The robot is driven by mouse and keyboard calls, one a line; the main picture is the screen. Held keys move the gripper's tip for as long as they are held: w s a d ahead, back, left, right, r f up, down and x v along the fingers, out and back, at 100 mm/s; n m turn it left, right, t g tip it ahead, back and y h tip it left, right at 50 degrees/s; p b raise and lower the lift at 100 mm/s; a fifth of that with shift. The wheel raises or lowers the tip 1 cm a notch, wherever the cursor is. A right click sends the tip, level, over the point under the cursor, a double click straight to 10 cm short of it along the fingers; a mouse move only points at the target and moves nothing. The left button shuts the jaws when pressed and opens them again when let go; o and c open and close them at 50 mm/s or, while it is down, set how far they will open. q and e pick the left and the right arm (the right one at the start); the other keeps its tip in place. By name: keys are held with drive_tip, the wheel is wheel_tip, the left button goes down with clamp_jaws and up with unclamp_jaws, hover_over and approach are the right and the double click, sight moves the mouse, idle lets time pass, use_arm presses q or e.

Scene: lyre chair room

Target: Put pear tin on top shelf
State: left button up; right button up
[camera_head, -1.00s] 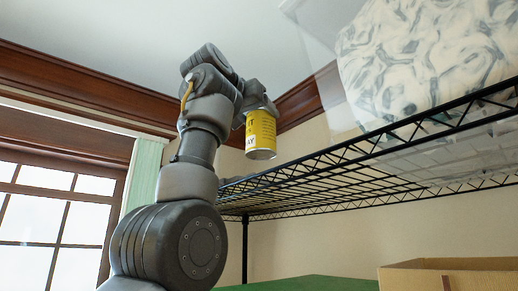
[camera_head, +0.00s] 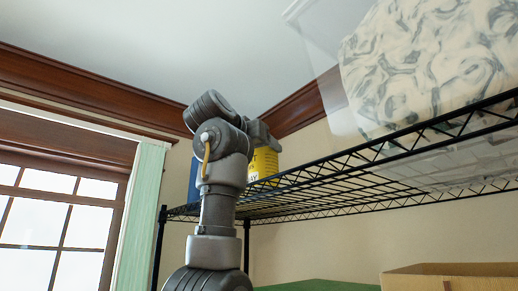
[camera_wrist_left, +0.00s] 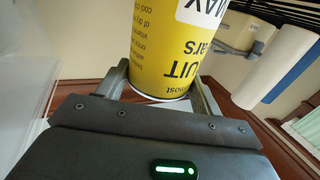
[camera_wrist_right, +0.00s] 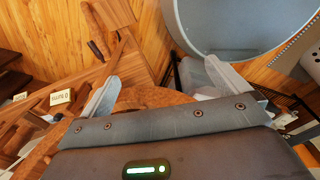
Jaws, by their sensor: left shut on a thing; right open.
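The yellow pear tin (camera_head: 265,163) is at the top wire shelf (camera_head: 350,180), just above its rim at the left end in the head view. Its lower end is partly hidden by my arm and the shelf edge, so I cannot tell whether it touches the wire. My left gripper (camera_head: 262,136) is shut on the tin from above. In the left wrist view the tin (camera_wrist_left: 165,45) sits between both fingers, its print upside down. My right gripper (camera_wrist_right: 160,78) is open and empty in the right wrist view, over a wooden surface.
A blue item (camera_head: 193,181) stands left of the tin, partly behind my arm. A clear bin with marbled cloth (camera_head: 430,60) fills the shelf's right part. The wire between bin and tin looks bare. A cardboard box (camera_head: 450,277) and green surface (camera_head: 318,285) are below.

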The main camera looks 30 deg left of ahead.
use_arm(q)
drive_tip(key=shift+s+d, duration=0.1)
drive_tip(key=shift+d, duration=0.05)
drive_tip(key=shift+s, duration=0.1)
drive_tip(key=shift+f, duration=0.15)
drive_tip(key=o, duration=1.3)
